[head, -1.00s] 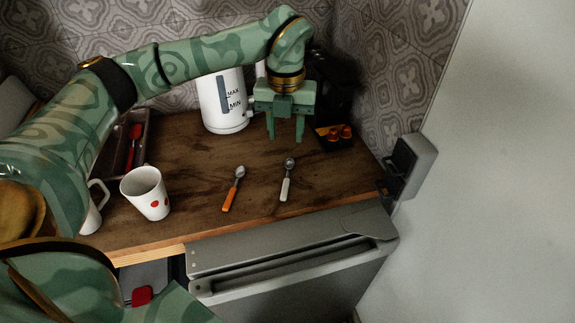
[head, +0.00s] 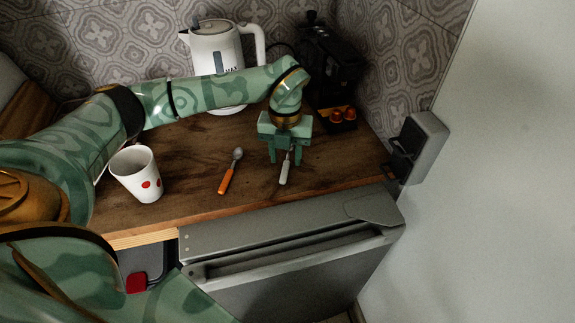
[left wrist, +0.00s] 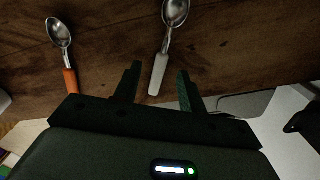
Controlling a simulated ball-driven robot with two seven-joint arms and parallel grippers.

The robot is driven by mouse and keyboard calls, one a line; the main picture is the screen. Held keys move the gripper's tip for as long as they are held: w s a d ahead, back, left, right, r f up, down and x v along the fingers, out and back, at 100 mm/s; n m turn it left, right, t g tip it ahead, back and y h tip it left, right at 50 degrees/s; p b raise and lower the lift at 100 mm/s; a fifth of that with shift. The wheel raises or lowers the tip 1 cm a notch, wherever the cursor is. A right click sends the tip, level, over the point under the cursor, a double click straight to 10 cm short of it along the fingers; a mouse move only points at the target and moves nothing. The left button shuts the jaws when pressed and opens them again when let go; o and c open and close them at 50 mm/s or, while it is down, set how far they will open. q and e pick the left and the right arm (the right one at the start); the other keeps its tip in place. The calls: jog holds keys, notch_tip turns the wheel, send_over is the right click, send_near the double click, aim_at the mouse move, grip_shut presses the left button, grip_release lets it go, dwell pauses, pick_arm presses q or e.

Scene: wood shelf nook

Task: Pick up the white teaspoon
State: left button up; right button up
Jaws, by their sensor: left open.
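The white teaspoon (head: 284,173) lies on the wooden counter with its white handle toward the front edge. In the head view my gripper partly hides its metal end. In the left wrist view its white handle (left wrist: 158,74) lies between the two finger directions, with its metal bowl beyond. My left gripper (head: 286,160) points down over the teaspoon; it is open and empty. Its fingers (left wrist: 158,82) show on either side of the handle in the left wrist view. I cannot tell the exact height above the counter. My right gripper is not in view.
An orange-handled spoon (head: 226,180) lies left of the teaspoon; it also shows in the left wrist view (left wrist: 70,80). A white cup with red dots (head: 137,174) stands farther left. A white kettle (head: 215,48) and a dark machine (head: 327,62) stand behind. Counter (head: 192,190) around the spoons is clear.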

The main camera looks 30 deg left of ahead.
pick_arm(q)
notch_tip(320, 180, down, 2)
jog(key=shift+r, duration=0.15)
jog(key=shift+c, duration=0.7)
grip_shut()
jog(key=shift+r, duration=0.1)
